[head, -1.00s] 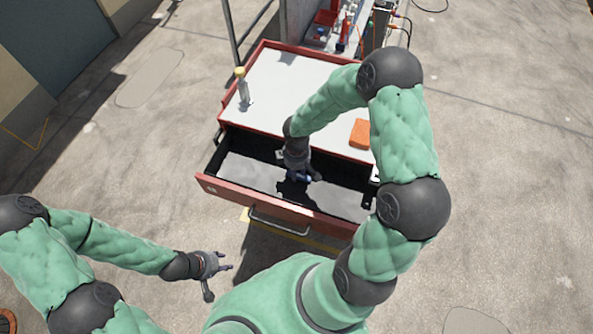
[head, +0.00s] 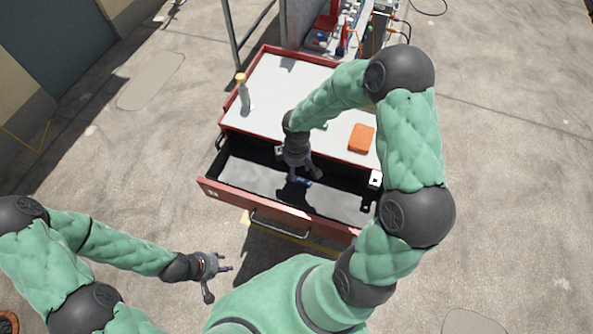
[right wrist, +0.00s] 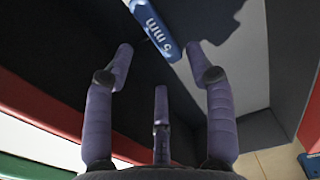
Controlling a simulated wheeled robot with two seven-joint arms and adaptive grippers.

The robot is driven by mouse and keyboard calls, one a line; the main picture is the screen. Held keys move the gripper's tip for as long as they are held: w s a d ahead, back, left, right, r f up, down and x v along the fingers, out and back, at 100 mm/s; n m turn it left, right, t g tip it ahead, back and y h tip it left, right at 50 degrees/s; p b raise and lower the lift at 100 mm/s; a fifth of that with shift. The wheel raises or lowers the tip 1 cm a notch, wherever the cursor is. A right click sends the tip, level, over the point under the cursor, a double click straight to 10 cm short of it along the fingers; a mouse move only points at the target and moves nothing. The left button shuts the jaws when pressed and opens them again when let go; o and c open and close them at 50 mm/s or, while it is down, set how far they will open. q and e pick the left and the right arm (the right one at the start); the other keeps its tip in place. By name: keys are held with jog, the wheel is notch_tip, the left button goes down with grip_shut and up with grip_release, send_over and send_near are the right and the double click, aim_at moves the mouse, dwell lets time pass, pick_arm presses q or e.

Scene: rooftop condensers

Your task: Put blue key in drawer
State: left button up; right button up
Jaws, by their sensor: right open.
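The red drawer (head: 262,207) is pulled open from the white-topped cabinet (head: 285,90); its grey floor is partly in shadow. My right gripper (head: 305,176) is inside the drawer's outline, pointing down, with its fingers (right wrist: 160,65) spread. My left gripper (head: 222,280) is open and empty, outside the drawer at lower left.
An orange block (head: 361,138) and a yellow-capped bottle (head: 243,92) stand on the cabinet top. A small white item (head: 375,179) is at the drawer's right end. Red tools and cables are behind the cabinet. Concrete floor is free on both sides.

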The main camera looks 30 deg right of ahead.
notch_tip(320, 180, up, 7)
jog(key=p, duration=0.2)
jog(key=shift+r, duration=0.1)
